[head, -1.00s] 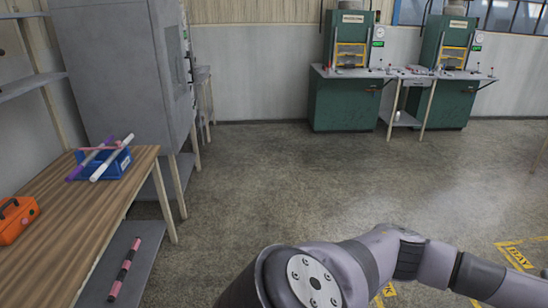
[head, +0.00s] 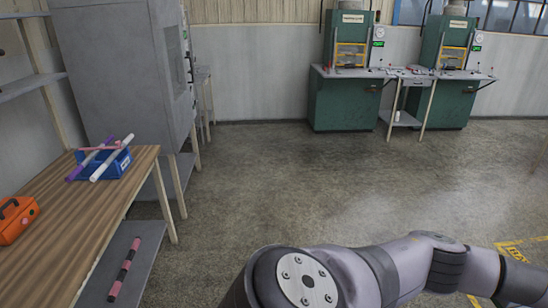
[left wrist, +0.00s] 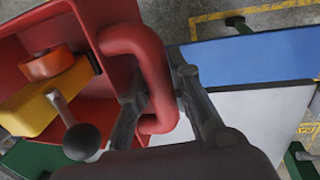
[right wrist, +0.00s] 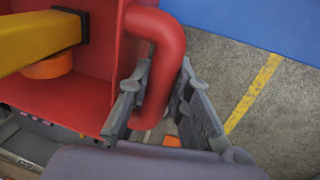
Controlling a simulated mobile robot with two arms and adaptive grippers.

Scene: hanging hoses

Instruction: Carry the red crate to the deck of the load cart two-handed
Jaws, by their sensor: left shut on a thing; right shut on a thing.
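The red crate (left wrist: 104,84) shows in the left wrist view, and its other end (right wrist: 98,85) in the right wrist view. My left gripper (left wrist: 160,92) is shut on one thick red tube handle (left wrist: 147,52) of the crate. My right gripper (right wrist: 158,88) is shut on the other red handle (right wrist: 168,45). Inside the crate lie a yellow piece (left wrist: 40,103) and an orange round piece (left wrist: 47,65). A blue flat surface (left wrist: 250,62) and a white one (left wrist: 255,110) lie beside the crate; I cannot tell whether they are the load cart's deck. The head view shows neither gripper nor crate.
In the head view, a wooden bench (head: 85,215) with a blue bin (head: 105,162) and an orange toolbox (head: 15,220) stands left. A grey cabinet (head: 115,75) is behind it. Green machines (head: 345,103) stand at the back wall. The middle floor is clear, with yellow markings (head: 512,250) at right.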

